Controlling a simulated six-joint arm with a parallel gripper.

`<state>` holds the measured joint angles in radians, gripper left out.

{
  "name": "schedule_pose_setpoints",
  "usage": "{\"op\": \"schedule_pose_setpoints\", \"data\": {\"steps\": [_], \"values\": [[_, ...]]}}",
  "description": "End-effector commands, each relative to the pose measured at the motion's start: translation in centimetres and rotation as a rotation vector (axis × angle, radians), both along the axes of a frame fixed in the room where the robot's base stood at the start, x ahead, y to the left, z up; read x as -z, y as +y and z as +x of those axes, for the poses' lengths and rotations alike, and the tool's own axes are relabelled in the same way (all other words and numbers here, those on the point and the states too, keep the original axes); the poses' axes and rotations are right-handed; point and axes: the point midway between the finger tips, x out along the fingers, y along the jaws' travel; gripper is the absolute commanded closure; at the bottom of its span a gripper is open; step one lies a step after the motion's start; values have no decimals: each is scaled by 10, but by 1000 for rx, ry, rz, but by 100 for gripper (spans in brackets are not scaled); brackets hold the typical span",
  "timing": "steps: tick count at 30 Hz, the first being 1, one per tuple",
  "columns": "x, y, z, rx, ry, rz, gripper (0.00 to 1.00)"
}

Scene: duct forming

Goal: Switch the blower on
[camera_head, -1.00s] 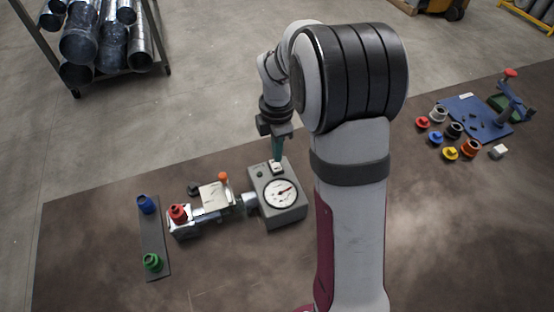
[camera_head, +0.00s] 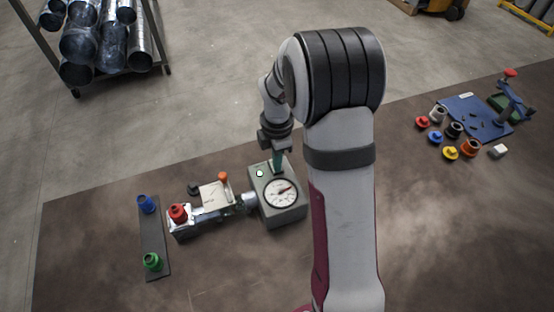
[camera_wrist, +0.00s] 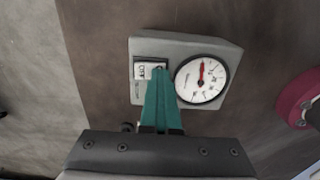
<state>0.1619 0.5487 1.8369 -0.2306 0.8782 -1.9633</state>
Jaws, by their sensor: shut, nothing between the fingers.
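The blower box (camera_head: 283,215) is grey, with a round white dial (camera_head: 281,194) and a red needle. A small lamp (camera_head: 260,173) on its top glows pale green. The white rocker switch (camera_wrist: 146,71) with dark lettering shows in the wrist view, left of the dial (camera_wrist: 202,80). My gripper (camera_head: 278,170) is shut and empty, its green fingers pointing down at the switch. In the wrist view the fingertips (camera_wrist: 159,73) overlap the switch's right part and seem to touch it. In the head view the fingers mostly hide the switch.
A clamped duct fixture with a red knob (camera_head: 178,212) and an orange knob (camera_head: 223,177) joins the box's left side. A dark strip (camera_head: 154,238) holds a blue and a green piece. Several coloured parts and a blue mat (camera_head: 478,118) lie far right.

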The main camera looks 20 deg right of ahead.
Motion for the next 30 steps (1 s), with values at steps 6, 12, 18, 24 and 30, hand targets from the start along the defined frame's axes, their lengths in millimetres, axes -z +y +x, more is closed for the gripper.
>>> {"op": "schedule_pose_setpoints", "data": {"steps": [6, 12, 18, 24, 30], "values": [[-1, 0, 8, -2, 2, 0, 100], [-4, 0, 15, -1, 1, -1, 100], [-5, 0, 14, -1, 2, 0, 100], [-25, 0, 14, -1, -2, 0, 100], [-75, 0, 14, -1, -4, -2, 100]]}}
